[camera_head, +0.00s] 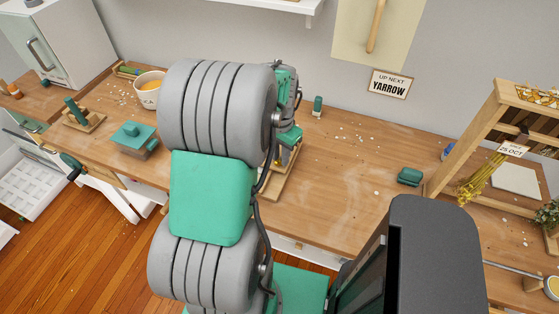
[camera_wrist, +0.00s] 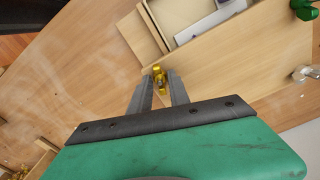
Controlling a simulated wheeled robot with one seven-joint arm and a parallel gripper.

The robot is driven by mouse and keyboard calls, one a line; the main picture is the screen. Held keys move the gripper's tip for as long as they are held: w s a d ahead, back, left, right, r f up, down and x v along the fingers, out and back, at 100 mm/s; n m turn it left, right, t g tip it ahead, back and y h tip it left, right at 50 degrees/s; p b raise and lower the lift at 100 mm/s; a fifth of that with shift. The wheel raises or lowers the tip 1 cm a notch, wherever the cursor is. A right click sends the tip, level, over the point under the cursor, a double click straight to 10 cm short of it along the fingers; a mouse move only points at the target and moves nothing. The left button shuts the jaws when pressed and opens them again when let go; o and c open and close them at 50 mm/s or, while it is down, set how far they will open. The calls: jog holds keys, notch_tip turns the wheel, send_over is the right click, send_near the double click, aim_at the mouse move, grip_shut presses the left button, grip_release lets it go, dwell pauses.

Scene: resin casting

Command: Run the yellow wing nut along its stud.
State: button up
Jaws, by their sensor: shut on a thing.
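The yellow wing nut (camera_wrist: 159,72) shows in the wrist view, at the tips of my gripper (camera_wrist: 161,86). The two grey fingers are on either side of it, and the gripper is shut on it. The stud is hidden or too small to make out. Just beyond the nut are a pale wooden board and a grey metal strip (camera_wrist: 210,22). In the head view my arm covers most of this spot. Only part of a wooden base (camera_head: 283,184) shows to the right of the arm, and I cannot make out the nut there.
On the workbench (camera_head: 345,185) stand a teal box (camera_head: 135,137), a white bowl (camera_head: 149,93) and a small green block (camera_head: 410,176). A wooden rack (camera_head: 470,142) with dried flowers stands at the right. The bench middle is mostly clear, with scattered pale bits.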

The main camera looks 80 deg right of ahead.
grip_shut()
jog(key=o, duration=0.9)
grip_release()
jog(key=shift+c, duration=0.2)
notch_tip(320, 180, up, 8)
jog(key=shift+f+b, duration=0.1)
jog(key=shift+b, duration=0.35)
jog(key=shift+c, duration=0.5)
